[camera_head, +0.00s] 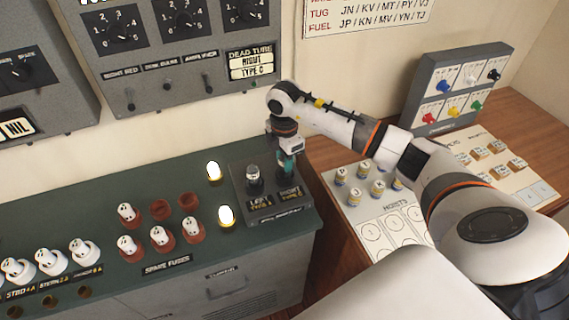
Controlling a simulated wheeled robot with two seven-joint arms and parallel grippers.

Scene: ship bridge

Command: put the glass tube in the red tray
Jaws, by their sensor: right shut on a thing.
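My right gripper (287,165) points down over the right socket of a dark tube panel (282,216) at the right end of the green counter. It is shut on the glass tube there; the tube is mostly hidden by the fingers, and I cannot tell whether it still sits in the socket. Another glass tube (253,175) stands upright in the left socket, close beside the gripper. A wall sign (250,65) reads "DEAD TUBE RIGHT TYPE C". No red tray can be made out. My left gripper is not in view.
White spare fuses (127,213) stand in red holders left of the panel, near two lit lamps (214,172). A wooden desk (330,165) to the right carries a hoists board with small pegs (354,196) and a box of coloured knobs (462,85).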

